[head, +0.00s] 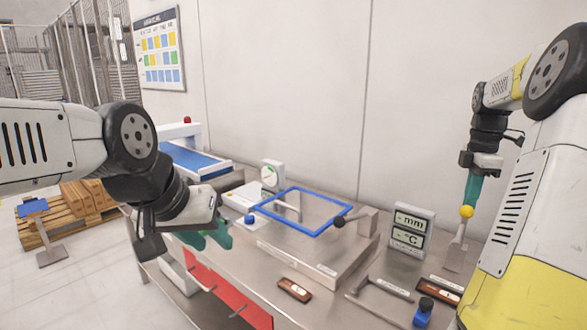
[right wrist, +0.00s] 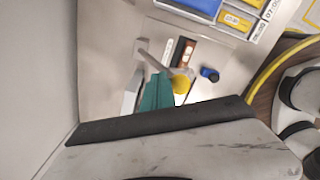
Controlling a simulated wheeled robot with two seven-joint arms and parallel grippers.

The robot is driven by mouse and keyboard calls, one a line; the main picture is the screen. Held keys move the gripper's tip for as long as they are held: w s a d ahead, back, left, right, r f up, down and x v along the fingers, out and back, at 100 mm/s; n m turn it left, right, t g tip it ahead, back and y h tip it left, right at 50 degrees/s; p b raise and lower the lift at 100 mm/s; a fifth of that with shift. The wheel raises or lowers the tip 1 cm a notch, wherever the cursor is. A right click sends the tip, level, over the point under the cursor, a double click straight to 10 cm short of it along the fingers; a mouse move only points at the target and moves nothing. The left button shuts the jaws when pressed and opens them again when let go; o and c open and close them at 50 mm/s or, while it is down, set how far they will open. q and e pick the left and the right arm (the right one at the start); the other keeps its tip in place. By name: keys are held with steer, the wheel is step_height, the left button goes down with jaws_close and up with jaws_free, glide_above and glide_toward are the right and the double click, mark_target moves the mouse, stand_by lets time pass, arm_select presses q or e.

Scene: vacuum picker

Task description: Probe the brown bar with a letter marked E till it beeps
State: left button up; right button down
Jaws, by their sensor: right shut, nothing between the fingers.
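One brown bar (head: 294,290) with a pale label lies on the steel bench near its front edge. Another brown bar (head: 447,291) lies at the right, partly hidden by my right arm. It looks like the brown bar (right wrist: 187,50) in the right wrist view. Their letters are too small to read. My right gripper (head: 470,200) is shut and empty, pointing down with its teal fingertips at a yellow ball (head: 466,211) on a grey stem. I cannot tell whether they touch. My left gripper (head: 212,236) hangs over the bench's front left; its fingers overlap in view.
A display marked mm and °C (head: 411,231) stands at the back right. A blue frame (head: 322,234) sits on a raised steel block, beside a dial gauge (head: 271,176). A grey T-shaped tool (head: 384,287) and a blue knob (head: 423,311) are at the front right.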

mark_target(466, 214)
steer(key=shift+s+a+f, duration=0.25)
steer(key=shift+s+a, duration=0.2)
steer(key=shift+s, duration=0.1)
steer(key=shift+s+a+f, duration=0.45)
steer(key=shift+s+a, duration=0.1)
steer(key=shift+s, duration=0.15)
steer(key=shift+a+f, duration=0.1)
steer(key=shift+s+a+f, duration=0.45)
steer(key=shift+s, duration=0.2)
steer(key=shift+f, duration=0.1)
steer(key=shift+s+a+f, duration=0.5)
steer(key=shift+s+f, duration=0.1)
